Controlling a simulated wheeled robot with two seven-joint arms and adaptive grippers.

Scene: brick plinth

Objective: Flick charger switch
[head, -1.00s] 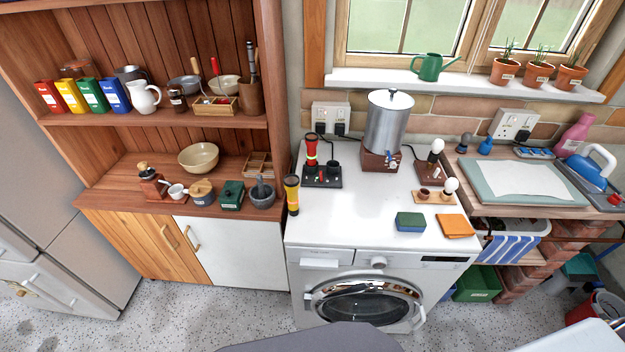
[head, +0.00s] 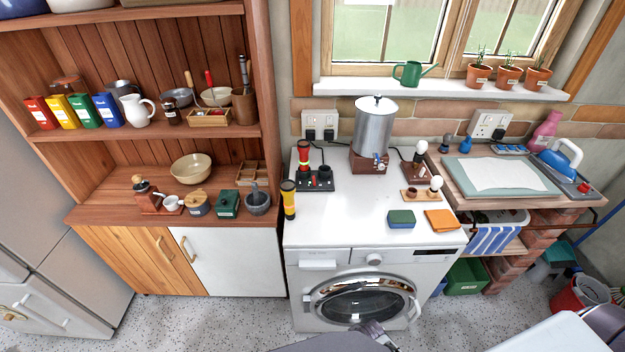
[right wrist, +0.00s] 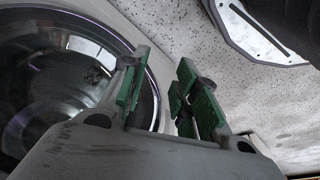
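The black charger (head: 316,182) sits at the back left of the white washing machine's top, by the wall. A red and black torch (head: 304,157) stands upright in its left slot; the right cup looks empty. Small reddish marks show on its front, but the switch and its position are too small to tell. My right gripper (right wrist: 163,78) has green-padded fingers, apart with nothing between them. In the right wrist view it is low before the washer's round door (right wrist: 60,75), well away from the charger. My left gripper is not in view.
A yellow torch (head: 289,200) stands left of the charger. A metal urn (head: 375,130) stands to its right, with bulb holders (head: 415,173), a sponge (head: 401,219) and an orange cloth (head: 441,220) further right. The front middle of the washer top (head: 340,225) is clear.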

